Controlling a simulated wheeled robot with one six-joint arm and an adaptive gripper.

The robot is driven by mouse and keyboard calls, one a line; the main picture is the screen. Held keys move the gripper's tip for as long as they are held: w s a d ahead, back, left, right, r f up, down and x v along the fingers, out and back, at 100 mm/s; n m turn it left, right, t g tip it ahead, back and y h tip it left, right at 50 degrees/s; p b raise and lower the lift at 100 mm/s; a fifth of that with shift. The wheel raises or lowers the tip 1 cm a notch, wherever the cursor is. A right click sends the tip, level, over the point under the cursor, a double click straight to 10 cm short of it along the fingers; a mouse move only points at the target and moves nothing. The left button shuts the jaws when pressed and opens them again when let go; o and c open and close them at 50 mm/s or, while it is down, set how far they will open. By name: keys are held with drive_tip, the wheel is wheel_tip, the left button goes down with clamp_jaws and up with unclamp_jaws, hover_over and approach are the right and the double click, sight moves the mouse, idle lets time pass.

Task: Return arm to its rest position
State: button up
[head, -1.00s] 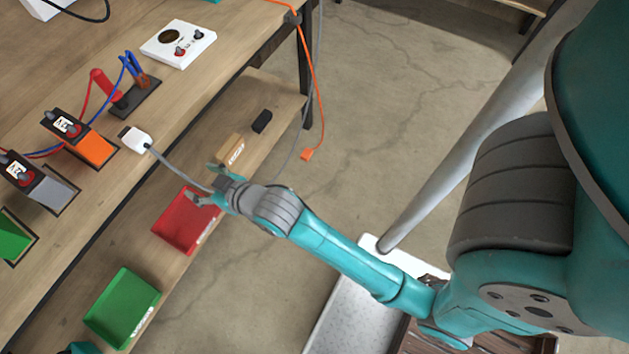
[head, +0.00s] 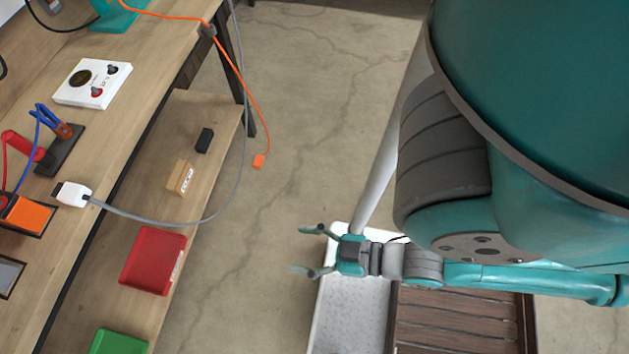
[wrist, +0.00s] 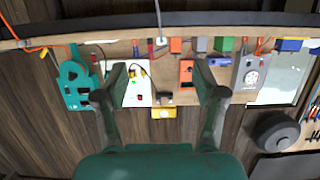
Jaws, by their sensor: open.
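My gripper (head: 308,252) is open and empty in the head view, its two fingers spread and pointing left. It hangs at the end of my teal arm, drawn in at the lower middle, clear of the bench and its lower shelf. In the wrist view the two dark fingers of my gripper (wrist: 160,75) stand apart with nothing held between them. A white plug (head: 73,194) lies on the bench with its grey cable (head: 160,218) looping over the edge, apart from my gripper.
The lower shelf holds a red bin (head: 152,260), a green bin (head: 118,342), a cardboard box (head: 179,177) and a black block (head: 204,140). An orange cable (head: 248,95) hangs off the bench. Bare concrete floor (head: 270,180) lies between shelf and arm.

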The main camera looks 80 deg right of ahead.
drive_tip(key=shift+s+r, duration=0.35)
drive_tip(key=shift+s, duration=0.2)
drive_tip(key=shift+s+r, duration=0.35)
drive_tip(key=shift+s, duration=0.2)
drive_tip(key=shift+o, duration=0.5)
